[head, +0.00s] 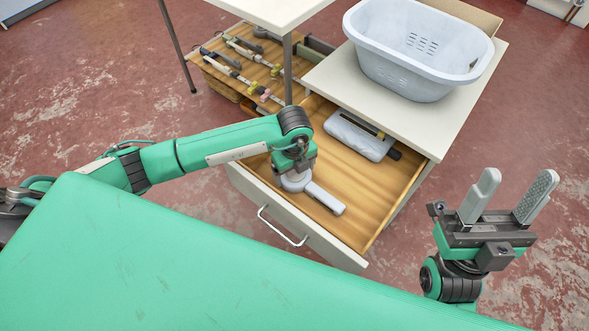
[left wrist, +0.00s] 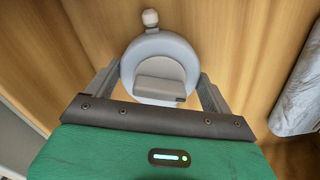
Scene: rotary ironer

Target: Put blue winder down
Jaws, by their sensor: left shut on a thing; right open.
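The blue winder (left wrist: 160,55) is a round, pale blue-grey body with a small knob at its far end in the left wrist view. It lies between the two fingers of my left gripper (left wrist: 160,92), which is shut on it. In the head view my left gripper reaches down into the open drawer (head: 293,225), and the winder (head: 294,182) shows partly below it, low over the wooden drawer floor. I cannot tell whether it touches the floor. My right gripper (head: 507,197) is open and empty, outside the drawer at the right.
A pale case-like thing (head: 357,136) with dark parts lies at the drawer's back right; bare wood shows around it. A pale blue basket (head: 415,50) stands on the cabinet top (head: 400,112). Several tools lie in a wooden tray (head: 225,70) at the back left.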

